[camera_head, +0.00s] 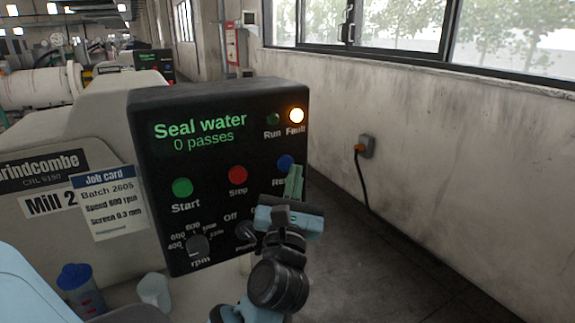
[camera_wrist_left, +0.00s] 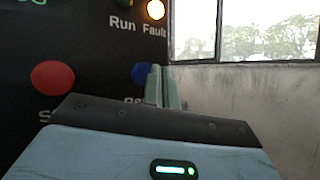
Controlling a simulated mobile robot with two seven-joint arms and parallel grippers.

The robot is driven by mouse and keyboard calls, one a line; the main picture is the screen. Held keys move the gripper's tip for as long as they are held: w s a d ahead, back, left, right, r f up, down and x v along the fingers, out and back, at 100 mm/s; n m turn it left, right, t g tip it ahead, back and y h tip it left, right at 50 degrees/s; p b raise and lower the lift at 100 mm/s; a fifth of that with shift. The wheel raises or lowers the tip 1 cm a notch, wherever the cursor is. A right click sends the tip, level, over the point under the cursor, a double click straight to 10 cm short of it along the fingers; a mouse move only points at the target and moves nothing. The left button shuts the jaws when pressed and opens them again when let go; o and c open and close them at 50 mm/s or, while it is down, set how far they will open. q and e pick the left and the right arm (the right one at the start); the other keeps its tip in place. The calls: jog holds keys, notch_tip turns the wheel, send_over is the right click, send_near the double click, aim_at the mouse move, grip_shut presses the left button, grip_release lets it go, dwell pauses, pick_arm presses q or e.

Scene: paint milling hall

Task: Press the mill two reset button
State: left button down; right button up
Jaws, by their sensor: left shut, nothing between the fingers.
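The Mill 2 control panel (camera_head: 210,160) is a dark box with a green screen reading "Seal water, 0 passes". Its blue button (camera_head: 285,163), with a label starting "Re", sits at the right below the lit orange Fault lamp (camera_head: 296,115). My left gripper (camera_head: 295,172) is shut and empty, its green fingertips just beside the blue button and partly covering its label. In the left wrist view the fingertips (camera_wrist_left: 161,82) overlap the right part of the blue button (camera_wrist_left: 143,76). I cannot tell whether they touch it. My right gripper is not in view.
A green Start button (camera_head: 183,188) and a red Stop button (camera_head: 237,175) sit left of the blue one. An rpm knob (camera_head: 197,246) is below. A job card (camera_head: 108,203) hangs on the mill. Open floor lies right of the panel, before the wall with a socket (camera_head: 366,146).

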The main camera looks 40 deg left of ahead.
pick_arm(q)
jog(key=shift+a, duration=0.1)
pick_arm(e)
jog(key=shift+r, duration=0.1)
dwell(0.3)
pick_arm(q)
jog(key=shift+w+a, duration=0.15)
jog(key=shift+a, duration=0.15)
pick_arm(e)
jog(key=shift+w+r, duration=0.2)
pick_arm(q)
jog(key=shift+w+a+p, duration=0.2)
jog(key=shift+a+p, duration=0.1)
jog(key=shift+a, duration=0.15)
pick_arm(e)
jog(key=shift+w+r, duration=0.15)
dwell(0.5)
pick_arm(q)
jog(key=shift+d, duration=0.15)
jog(key=shift+s+d, duration=0.35)
jog(key=shift+d, duration=0.35)
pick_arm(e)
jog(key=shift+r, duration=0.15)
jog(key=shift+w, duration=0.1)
